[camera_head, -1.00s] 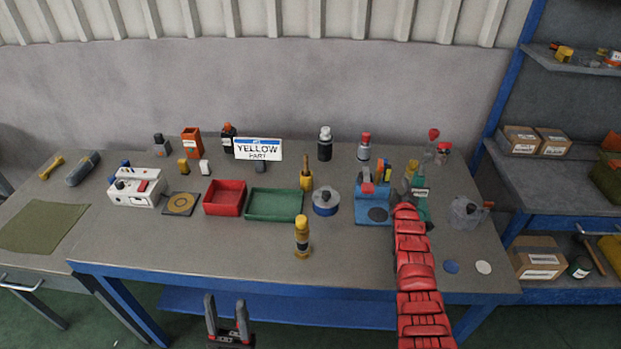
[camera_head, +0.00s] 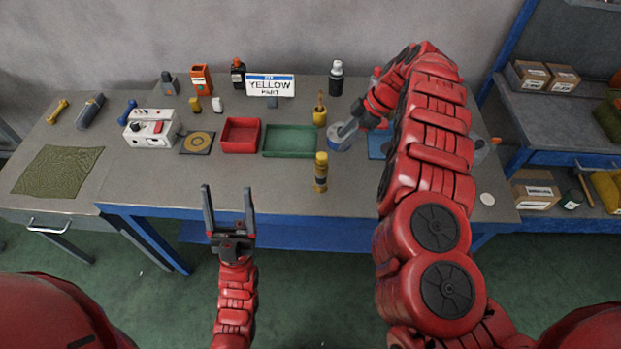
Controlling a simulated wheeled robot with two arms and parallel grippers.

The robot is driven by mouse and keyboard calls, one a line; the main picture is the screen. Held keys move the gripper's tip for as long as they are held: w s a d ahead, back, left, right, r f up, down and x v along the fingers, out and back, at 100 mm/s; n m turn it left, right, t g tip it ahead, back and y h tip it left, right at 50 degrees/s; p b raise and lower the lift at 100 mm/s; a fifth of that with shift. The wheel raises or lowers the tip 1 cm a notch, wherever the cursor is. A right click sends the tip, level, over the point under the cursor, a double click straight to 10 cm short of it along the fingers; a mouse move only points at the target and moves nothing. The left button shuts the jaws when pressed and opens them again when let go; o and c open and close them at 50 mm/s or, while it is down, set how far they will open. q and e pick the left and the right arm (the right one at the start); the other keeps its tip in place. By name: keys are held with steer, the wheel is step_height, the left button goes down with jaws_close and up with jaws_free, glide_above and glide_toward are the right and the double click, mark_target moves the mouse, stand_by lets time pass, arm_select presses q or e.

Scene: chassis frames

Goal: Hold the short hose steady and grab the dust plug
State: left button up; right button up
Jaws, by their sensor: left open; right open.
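A short upright yellow-brown cylinder (camera_head: 321,172) stands near the front edge of the table. It looks like the short hose with its dust plug on top, though the join is too small to make out. My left gripper (camera_head: 228,190) is open and empty, fingers pointing up, in front of the table edge and left of the cylinder. My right gripper (camera_head: 349,129) is open over the table, behind and right of the cylinder, beside a round blue-and-grey tin (camera_head: 340,138). I cannot tell whether it touches the tin.
A red tray (camera_head: 240,149) and a green tray (camera_head: 290,154) lie behind the cylinder. A yellow pot (camera_head: 320,117) stands behind it. A sign reading "YELLOW PART" (camera_head: 270,86) stands at the back. My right arm hides much of the table's right side.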

arm_select(q)
steer(key=w+f+n+g+y, duration=0.25)
steer(key=w+f+g, duration=0.2)
steer(key=w, duration=0.55)
steer(key=m+g+h, duration=0.6)
steer(key=g, duration=0.9)
glide_toward(324, 170)
step_height(324, 170, down, 2)
steer(key=s+a, duration=0.2)
steer(key=shift+n, duration=0.25)
steer(key=x, duration=1.7)
steer(key=shift+a+f, duration=0.1)
steer(key=shift+a, duration=0.05)
